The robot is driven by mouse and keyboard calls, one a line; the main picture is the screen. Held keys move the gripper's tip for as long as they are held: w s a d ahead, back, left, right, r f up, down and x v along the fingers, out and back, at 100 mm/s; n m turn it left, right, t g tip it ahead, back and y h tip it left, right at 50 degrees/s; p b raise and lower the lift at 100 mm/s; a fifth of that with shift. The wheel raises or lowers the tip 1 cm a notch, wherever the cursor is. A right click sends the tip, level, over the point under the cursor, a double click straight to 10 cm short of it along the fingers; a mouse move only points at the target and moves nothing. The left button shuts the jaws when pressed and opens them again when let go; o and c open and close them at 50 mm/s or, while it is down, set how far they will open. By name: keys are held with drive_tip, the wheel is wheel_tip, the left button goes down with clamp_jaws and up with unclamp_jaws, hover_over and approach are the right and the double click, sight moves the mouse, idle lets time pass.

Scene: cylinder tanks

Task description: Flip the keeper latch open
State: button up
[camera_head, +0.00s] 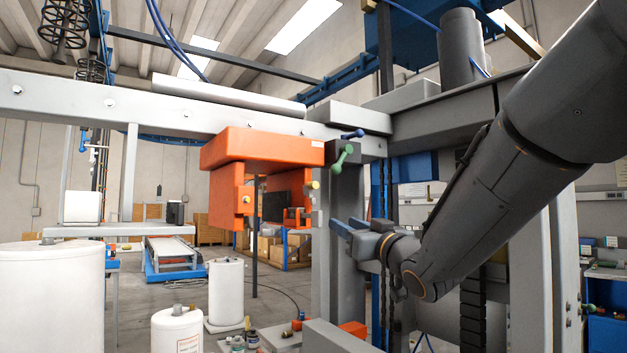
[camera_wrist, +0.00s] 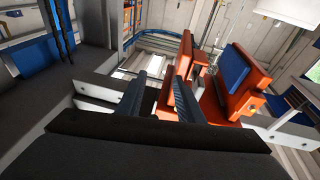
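A green lever (camera_head: 342,157) with a rounded knob sits on top of a dark post, just right of the orange housing (camera_head: 262,147). A dark blue lever (camera_head: 353,134) is just above it. I cannot tell for sure which part is the keeper latch. My gripper (camera_head: 343,222) is below the green lever, to the right of the orange housing, apart from both levers in the picture. In the wrist view my gripper (camera_wrist: 162,76) shows two ribbed fingers spread apart with nothing between them. The orange housing shows there ahead and right (camera_wrist: 243,82); neither lever can be made out there.
A grey horizontal beam (camera_head: 150,105) crosses above the orange housing. A grey upright (camera_head: 323,260) stands close left of my gripper. White tanks (camera_head: 50,295) (camera_head: 177,332) (camera_head: 225,293) stand at the lower left.

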sight(316, 186)
drive_tip(key=s+a+r+n+y, duration=0.3)
drive_tip(key=a+r+y, duration=0.1)
drive_tip(key=r, duration=0.3)
drive_tip(key=shift+g, duration=0.3)
drive_tip(key=p+x, duration=0.3)
drive_tip(key=x, duration=0.4)
drive_tip(key=shift+w+p, duration=0.25)
drive_tip(key=shift+p, duration=0.15)
clamp_jaws()
